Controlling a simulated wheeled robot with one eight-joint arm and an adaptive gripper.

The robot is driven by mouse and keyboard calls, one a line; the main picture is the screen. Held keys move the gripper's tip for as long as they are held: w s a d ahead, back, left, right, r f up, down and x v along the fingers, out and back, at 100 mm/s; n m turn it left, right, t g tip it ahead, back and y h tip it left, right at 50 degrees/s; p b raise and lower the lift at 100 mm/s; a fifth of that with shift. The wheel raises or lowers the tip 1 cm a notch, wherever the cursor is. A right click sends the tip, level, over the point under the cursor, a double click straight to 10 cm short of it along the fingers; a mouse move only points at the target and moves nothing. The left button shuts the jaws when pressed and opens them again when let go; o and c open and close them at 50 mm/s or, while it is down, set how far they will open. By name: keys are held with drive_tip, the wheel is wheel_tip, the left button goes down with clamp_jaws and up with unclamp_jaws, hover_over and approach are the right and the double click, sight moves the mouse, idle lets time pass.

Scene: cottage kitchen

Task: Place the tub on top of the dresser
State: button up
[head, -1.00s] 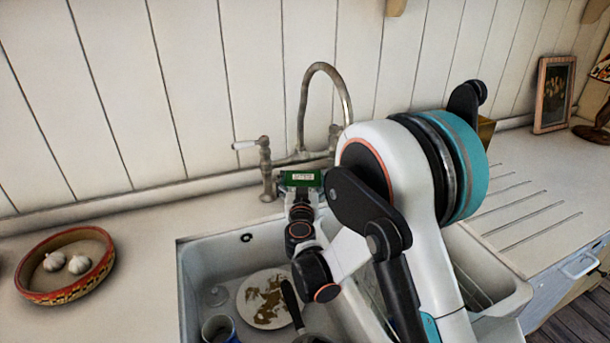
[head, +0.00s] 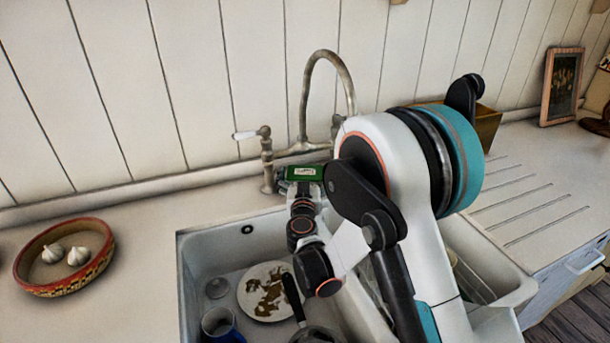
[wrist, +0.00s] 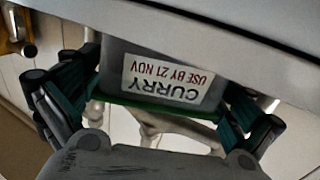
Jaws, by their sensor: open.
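The tub (head: 303,172) has a green lid with a white label and stands at the back rim of the sink, by the tap. In the wrist view the tub (wrist: 165,72) appears upside down, with a label reading "CURRY USE BY 21 NOV". My gripper (head: 303,186) is at the tub. In the wrist view my gripper (wrist: 163,106) is open, with a finger on each side of the tub. I cannot tell whether the fingers touch it. No dresser can be made out.
The tap (head: 305,110) rises right behind the tub. The sink (head: 205,240) holds a dirty plate (head: 267,291), a blue mug (head: 219,325) and a pan. A bowl (head: 65,272) with garlic sits left.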

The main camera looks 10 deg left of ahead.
drive_tip(key=shift+r, duration=0.1)
drive_tip(key=shift+s+r+p, duration=0.1)
drive_tip(key=shift+s+p, duration=0.1)
drive_tip(key=shift+p, duration=0.1)
drive_tip(key=shift+s+d+b, duration=1.1)
drive_tip(key=shift+s+d, duration=0.05)
drive_tip(key=shift+s, duration=5.25)
drive_tip(key=w, duration=0.2)
drive_tip(key=w+a+p, duration=0.1)
drive_tip(key=w, duration=0.5)
drive_tip(key=shift+w+a+r+p, duration=0.1)
drive_tip(key=shift+w+a+p, duration=0.15)
drive_tip(key=shift+p, duration=0.1)
drive_tip(key=w, duration=0.1)
drive_tip(key=w+b, duration=0.1)
drive_tip(key=w, duration=0.1)
drive_tip(key=w+b, duration=0.1)
drive_tip(key=shift+w+a+f, duration=0.35)
drive_tip(key=shift+a+f, duration=0.05)
drive_tip(key=shift+w+r, duration=0.1)
drive_tip(key=shift+w, duration=0.15)
drive_tip(key=c, duration=1.1)
